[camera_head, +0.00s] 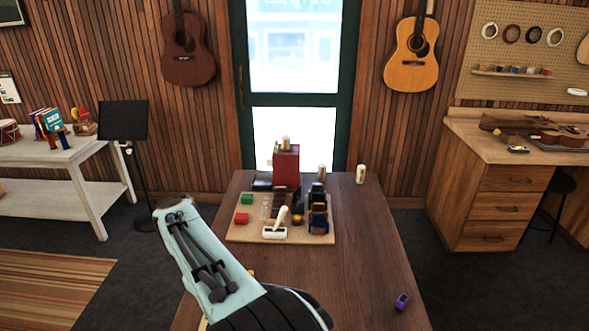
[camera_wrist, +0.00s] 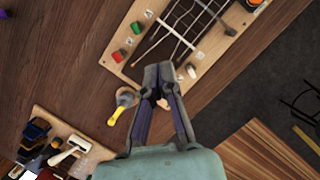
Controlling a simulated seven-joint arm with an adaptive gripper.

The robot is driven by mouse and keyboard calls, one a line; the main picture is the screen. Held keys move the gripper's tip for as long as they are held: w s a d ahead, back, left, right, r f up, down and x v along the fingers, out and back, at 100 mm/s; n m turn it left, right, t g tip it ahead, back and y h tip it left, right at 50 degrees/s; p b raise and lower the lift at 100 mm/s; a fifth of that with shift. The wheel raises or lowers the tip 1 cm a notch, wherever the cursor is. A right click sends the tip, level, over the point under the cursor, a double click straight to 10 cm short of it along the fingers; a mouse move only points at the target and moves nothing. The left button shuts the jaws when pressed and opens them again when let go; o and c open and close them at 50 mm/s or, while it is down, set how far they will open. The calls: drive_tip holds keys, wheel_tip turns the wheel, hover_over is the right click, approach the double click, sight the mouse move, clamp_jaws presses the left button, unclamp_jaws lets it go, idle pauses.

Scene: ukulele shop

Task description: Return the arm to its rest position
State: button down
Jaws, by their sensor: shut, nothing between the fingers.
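My gripper (camera_wrist: 158,70) shows in the wrist view with its two dark fingers together and nothing between them. It appears over the wooden table (camera_wrist: 60,60), near a board (camera_wrist: 118,72) with a red block, a green block and dark strips. In the head view my pale teal arm reaches over the left side of the table (camera_head: 372,260). I cannot make out the fingers there.
A yellow-handled tool (camera_wrist: 116,115) lies near my fingers. A purple block (camera_head: 402,301) sits at the table's right edge. A music stand (camera_head: 124,120) stands left.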

drive_tip(key=s+d+r+m+t+y, duration=0.1)
drive_tip(key=s+d+r+m, duration=0.1)
drive_tip(key=d+r, duration=0.5)
drive_tip(key=s+d+r+m+y, duration=0.1)
drive_tip(key=s+d+r+m, duration=0.15)
drive_tip(key=d, duration=0.85)
drive_tip(key=s+d+m+t, duration=0.1)
drive_tip(key=s+d+m, duration=0.2)
drive_tip(key=s+d, duration=0.3)
drive_tip(key=s+a+f+m+y, duration=0.1)
drive_tip(key=s+a+f, duration=0.1)
drive_tip(key=s+f, duration=0.6)
drive_tip(key=shift+s+f+g, duration=0.15)
drive_tip(key=shift+s+g, duration=0.15)
drive_tip(key=shift+s, duration=0.2)
drive_tip(key=shift+m, duration=0.25)
